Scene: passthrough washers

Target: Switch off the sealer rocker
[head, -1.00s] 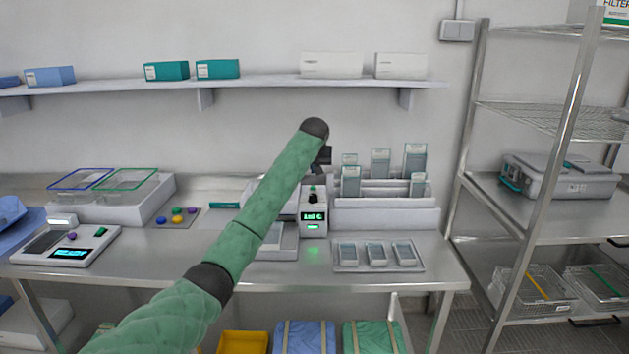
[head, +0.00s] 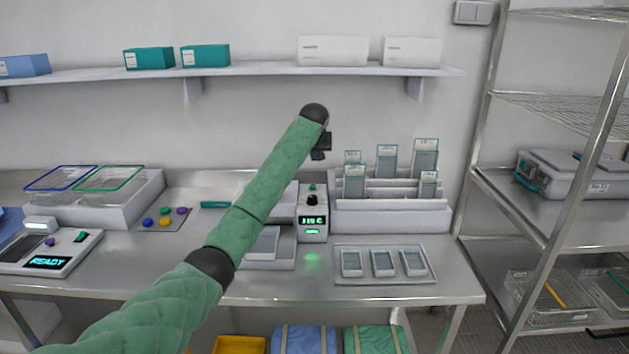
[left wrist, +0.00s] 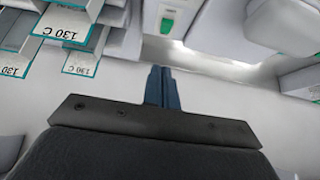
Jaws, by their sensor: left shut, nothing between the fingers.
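The sealer (head: 313,222) is a white unit on the bench with a lit green display, a black knob and a small green rocker (head: 312,187) near its top. The green rocker also shows in the left wrist view (left wrist: 167,21), at the top, in a white surround. My left gripper (head: 320,149) hangs above and behind the sealer in the head view, partly hidden by my green arm. In the left wrist view its fingers (left wrist: 161,88) are shut and empty, apart from the rocker and pointing towards it. My arm hides part of the sealer's left side.
A rack of pouches (head: 392,213) stands right of the sealer. A metal tray (head: 343,279) with pouches lies in front of the rack. A device reading READY (head: 48,262) and a panel of coloured buttons (head: 165,226) are to the left. A shelf (head: 260,71) runs above.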

